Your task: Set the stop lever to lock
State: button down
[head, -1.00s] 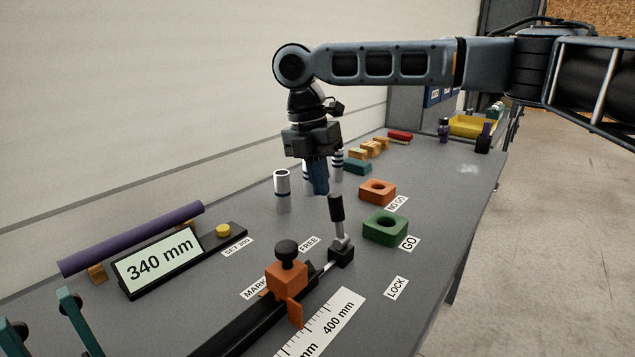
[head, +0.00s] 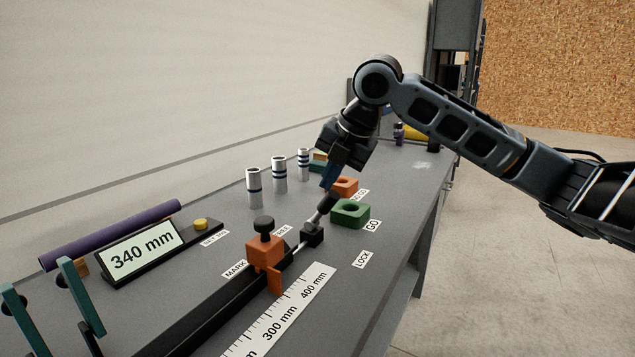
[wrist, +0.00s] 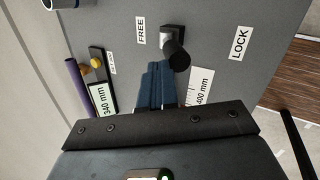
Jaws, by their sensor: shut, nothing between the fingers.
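The stop lever (head: 327,204) has a black grip on a silver shaft, rising from a black base block (head: 312,236). In the head view it leans to the right, away from upright. The partly hidden FREE label (head: 283,231) is left of the base, and the LOCK label (head: 362,259) is right. My gripper (head: 328,184) is shut and empty, its blue fingers at the upper end of the grip. In the wrist view the fingertips (wrist: 155,72) are beside the lever grip (wrist: 178,54), on its FREE side; whether they touch is unclear. LOCK (wrist: 240,43) is farther right there.
An orange stop block (head: 264,252) with a black knob sits on the rail near the ruler (head: 285,310). Silver cylinders (head: 279,175) stand farther left. The bench around LOCK is clear.

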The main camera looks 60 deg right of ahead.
jog(key=shift+s+f+t+b, duration=0.35)
jog(key=shift+s+t+b, duration=0.35)
jog(key=shift+s+b, duration=0.1)
jog(key=shift+w, duration=0.1)
